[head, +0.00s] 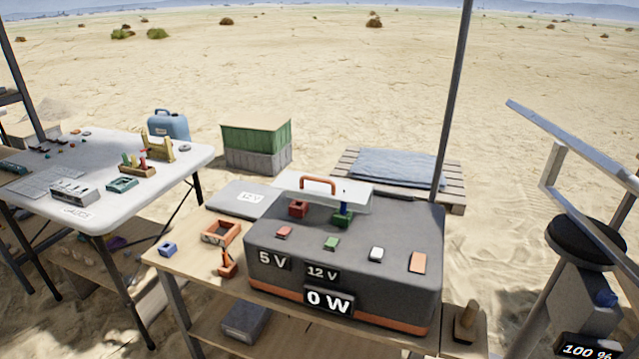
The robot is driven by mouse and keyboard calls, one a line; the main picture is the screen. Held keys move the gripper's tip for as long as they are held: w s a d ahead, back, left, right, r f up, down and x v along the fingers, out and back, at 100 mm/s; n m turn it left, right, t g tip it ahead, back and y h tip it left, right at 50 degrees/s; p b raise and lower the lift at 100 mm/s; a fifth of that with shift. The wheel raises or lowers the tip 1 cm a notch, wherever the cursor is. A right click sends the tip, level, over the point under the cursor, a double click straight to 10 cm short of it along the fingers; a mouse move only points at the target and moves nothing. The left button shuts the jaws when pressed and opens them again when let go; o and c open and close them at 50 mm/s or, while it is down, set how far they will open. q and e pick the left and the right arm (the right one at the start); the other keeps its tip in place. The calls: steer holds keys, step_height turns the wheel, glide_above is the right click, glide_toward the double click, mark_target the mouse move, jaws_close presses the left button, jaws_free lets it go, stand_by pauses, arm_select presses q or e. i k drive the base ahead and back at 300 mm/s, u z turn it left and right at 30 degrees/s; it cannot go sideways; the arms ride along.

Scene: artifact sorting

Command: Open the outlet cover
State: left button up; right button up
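A dark grey power box (410,235) with an orange base stands on the wooden bench. A pale outlet cover (355,193) with an orange handle (318,181) is at the back of its top. A red outlet (298,208) and a green outlet (343,220) show at the cover's front edge, with a blue piece (344,197) standing at the green one. I cannot tell how far the cover is tilted up. Neither of my grippers is in view.
The box's top has red, green, white and orange buttons; its front reads 5 V, 12 V and 0 W. A metal pole (452,110) rises behind. A white table (120,205) stands left.

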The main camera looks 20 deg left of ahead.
mark_target(358, 197)
steer(key=u, duration=1)
steer(key=i, duration=0.35)
steer(key=u, duration=0.8)
